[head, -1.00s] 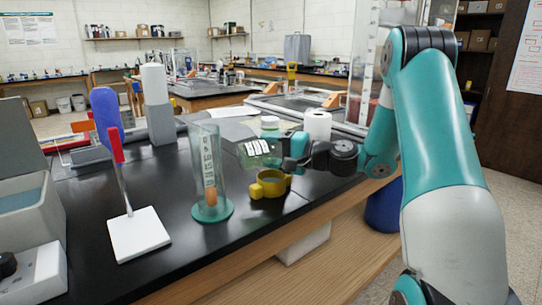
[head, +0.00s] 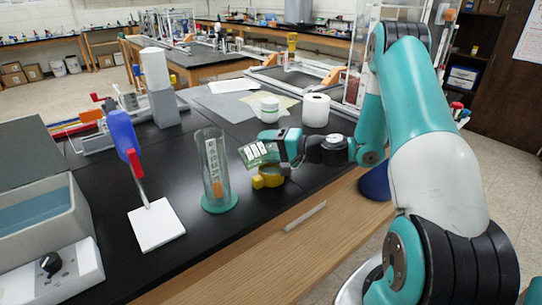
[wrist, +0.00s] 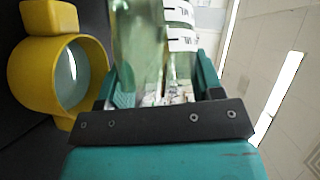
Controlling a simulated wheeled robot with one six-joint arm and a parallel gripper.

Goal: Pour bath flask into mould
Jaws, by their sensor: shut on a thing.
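My gripper (head: 284,147) is shut on a clear greenish glass flask (head: 257,153) with white label patches. The flask is tipped well over, its free end pointing left, above and slightly left of the yellow mould (head: 268,180). The mould is a round yellow piece standing on the black bench, partly hidden below the flask and gripper. In the wrist view the flask (wrist: 140,35) lies between the fingers (wrist: 160,85). The yellow mould (wrist: 97,65) shows as a ring at the left, with a pale inside. I cannot tell whether any liquid is flowing.
A tall clear cylinder (head: 212,165) on a green base stands just left of the mould.

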